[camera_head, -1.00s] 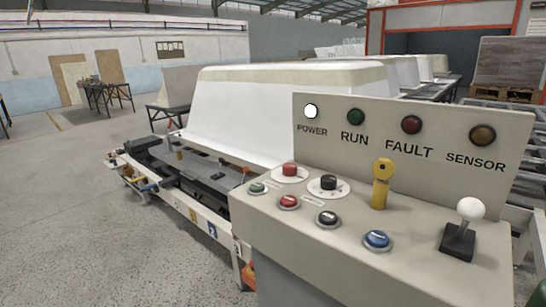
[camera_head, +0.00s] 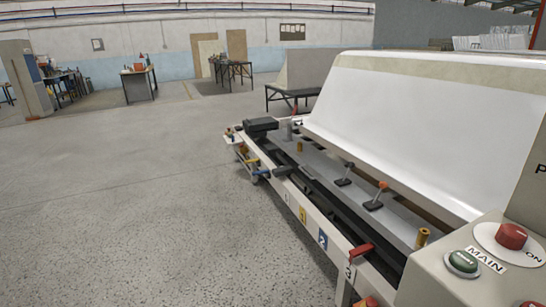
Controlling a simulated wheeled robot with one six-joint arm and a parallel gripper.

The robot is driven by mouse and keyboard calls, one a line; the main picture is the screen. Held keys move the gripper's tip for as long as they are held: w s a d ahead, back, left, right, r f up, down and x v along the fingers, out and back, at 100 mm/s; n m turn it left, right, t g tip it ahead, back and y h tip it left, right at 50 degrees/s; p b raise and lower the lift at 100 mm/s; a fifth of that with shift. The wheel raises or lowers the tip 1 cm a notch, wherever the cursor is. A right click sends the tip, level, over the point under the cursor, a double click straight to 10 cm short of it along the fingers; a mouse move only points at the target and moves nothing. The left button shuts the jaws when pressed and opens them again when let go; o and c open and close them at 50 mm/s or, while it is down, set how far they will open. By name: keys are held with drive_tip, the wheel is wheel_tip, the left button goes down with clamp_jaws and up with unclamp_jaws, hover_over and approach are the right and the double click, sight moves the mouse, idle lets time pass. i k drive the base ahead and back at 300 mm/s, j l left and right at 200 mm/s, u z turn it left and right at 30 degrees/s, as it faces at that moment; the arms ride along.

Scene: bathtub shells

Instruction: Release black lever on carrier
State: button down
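The carrier (camera_head: 318,172) is a long low frame with a light side rail and a grey plate, beneath a white tub shell (camera_head: 420,125). A small black lever (camera_head: 344,175) stands on its grey plate. Closer along the plate is another lever with an orange knob (camera_head: 382,185) on a black base. I cannot tell which of the two black ones is the task's lever. My gripper is not in view.
A control box (camera_head: 440,262) with a green button (camera_head: 463,262) and a red switch (camera_head: 511,236) stands at lower right. A red handle (camera_head: 360,252) juts from the near rail. The concrete floor (camera_head: 150,220) on the left is open. Tables (camera_head: 140,78) stand at the back.

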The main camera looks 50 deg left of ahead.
sight(350, 165)
drive_tip(key=u, duration=0.9)
drive_tip(key=i+j, duration=1.1)
drive_tip(key=i+l, duration=0.15)
drive_tip(key=i, duration=0.25)
drive_tip(key=i+l, duration=0.15)
drive_tip(key=i, duration=0.2)
drive_tip(key=i+l, duration=0.15)
drive_tip(key=i, duration=0.25)
